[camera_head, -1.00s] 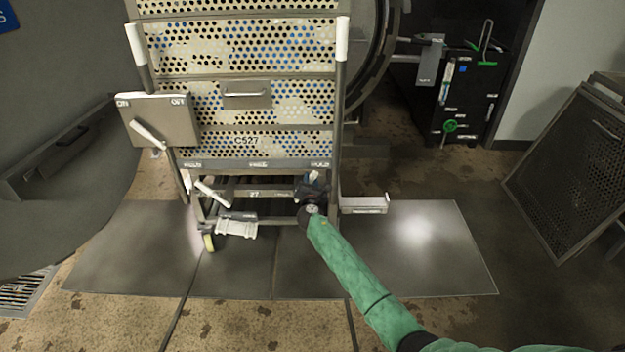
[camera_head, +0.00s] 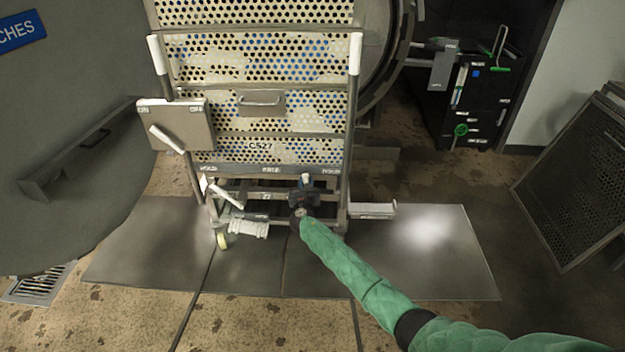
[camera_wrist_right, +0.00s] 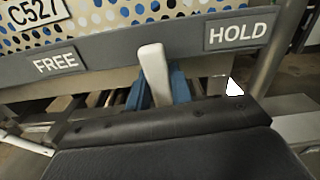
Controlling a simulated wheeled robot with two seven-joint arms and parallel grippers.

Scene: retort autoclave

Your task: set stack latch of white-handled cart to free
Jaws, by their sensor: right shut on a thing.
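The cart (camera_head: 350,115) has two upright white handles (camera_head: 355,53) and stands in front of me, carrying stacked perforated trays marked C527. A label strip (camera_head: 240,169) below the trays reads HOLD, FREE, HOLD. The stack latch lever has a white tip (camera_head: 306,179); in the right wrist view the lever (camera_wrist_right: 155,70) stands between FREE and HOLD, slightly tilted. My right gripper (camera_head: 304,194) is shut on this lever, its blue fingers (camera_wrist_right: 160,90) on either side of it. The lever's lower part is hidden by the gripper. My left gripper is not in view.
A box with a white lever (camera_head: 175,125) is on the cart's left side. A white pedal (camera_head: 248,228) is low at the left front. A flat step (camera_head: 372,210) sticks out right. A dark perforated panel (camera_head: 580,180) leans at right. Floor plates (camera_head: 430,255) are clear.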

